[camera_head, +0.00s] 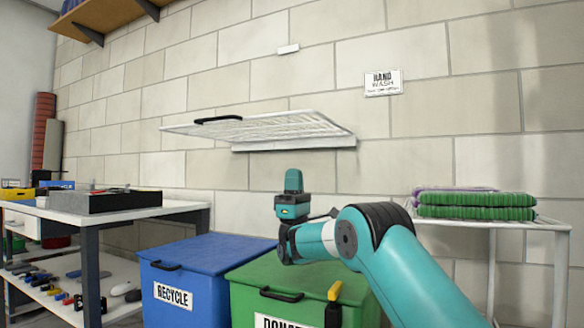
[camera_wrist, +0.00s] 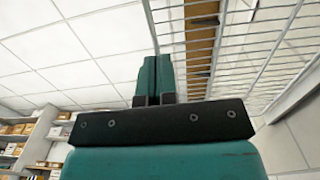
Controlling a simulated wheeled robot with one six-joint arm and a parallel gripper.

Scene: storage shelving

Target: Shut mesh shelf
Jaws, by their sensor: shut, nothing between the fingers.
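The white mesh shelf (camera_head: 262,127) juts out from the block wall, folded down to near level, with a black handle (camera_head: 218,119) on its outer edge. Its wall bracket (camera_head: 293,144) runs along the wall. My gripper (camera_head: 293,178) points up below the shelf, apart from it in the head view. In the wrist view my gripper (camera_wrist: 154,62) shows two teal fingers together, with nothing between them. The mesh (camera_wrist: 245,50) spreads above and to the right of the fingers there. The gap between fingertips and mesh is hard to judge.
A blue recycle bin (camera_head: 205,262) and a green bin (camera_head: 300,275) stand below my gripper. A workbench (camera_head: 160,212) is at left. A white rack (camera_head: 540,222) with folded green cloths (camera_head: 476,206) is at right. A small wall catch (camera_head: 288,49) sits above the shelf.

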